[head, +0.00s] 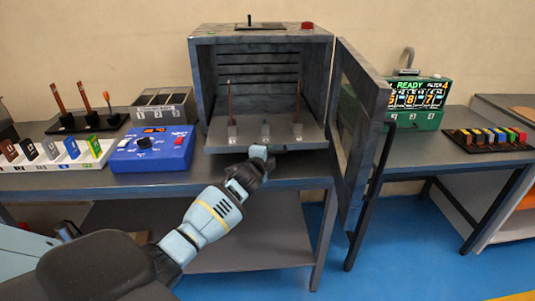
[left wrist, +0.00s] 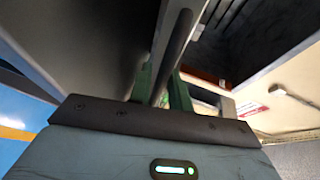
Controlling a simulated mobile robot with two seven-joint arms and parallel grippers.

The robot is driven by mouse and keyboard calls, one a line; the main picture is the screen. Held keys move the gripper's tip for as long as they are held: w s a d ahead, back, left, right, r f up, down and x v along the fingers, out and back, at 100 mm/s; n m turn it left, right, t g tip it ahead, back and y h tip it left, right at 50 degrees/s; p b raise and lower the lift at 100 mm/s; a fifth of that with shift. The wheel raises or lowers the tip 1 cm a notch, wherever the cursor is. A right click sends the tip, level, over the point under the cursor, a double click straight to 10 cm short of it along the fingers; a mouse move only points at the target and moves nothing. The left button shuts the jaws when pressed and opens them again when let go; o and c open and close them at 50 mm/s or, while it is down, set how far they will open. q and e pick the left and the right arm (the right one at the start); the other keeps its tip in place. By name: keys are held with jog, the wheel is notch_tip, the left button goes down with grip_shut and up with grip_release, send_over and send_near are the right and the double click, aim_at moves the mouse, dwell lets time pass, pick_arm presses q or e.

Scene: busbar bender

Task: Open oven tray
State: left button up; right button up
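The oven (head: 203,85) stands on the table with its door (head: 360,125) swung open to the right. The oven tray (head: 225,148) sticks out of the oven's front at the bottom. It carries small holders, with two thin upright rods at left and right. My left gripper (head: 268,150) is at the tray's front edge. In the left wrist view its green fingers (left wrist: 160,90) lie on both sides of a dark bar, the tray handle (left wrist: 178,40), and look shut on it. The gripper hides part of the handle in the head view. My right gripper is not in view.
A blue control box (head: 152,150) and a grey bin (head: 162,105) stand left of the oven. A green display unit (head: 418,105) stands right, behind the open door. A rack of coloured blocks (head: 490,138) lies farther right. Blue floor is clear at the lower right.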

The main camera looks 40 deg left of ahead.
pick_arm(q)
jog(key=shift+s+d+r, duration=0.15)
jog(key=shift+s+d, duration=0.05)
jog(key=shift+s, duration=0.3)
jog(key=p+v, duration=0.1)
jog(key=v, duration=0.5)
jog(key=shift+s, duration=0.35)
jog(key=shift+d, duration=0.1)
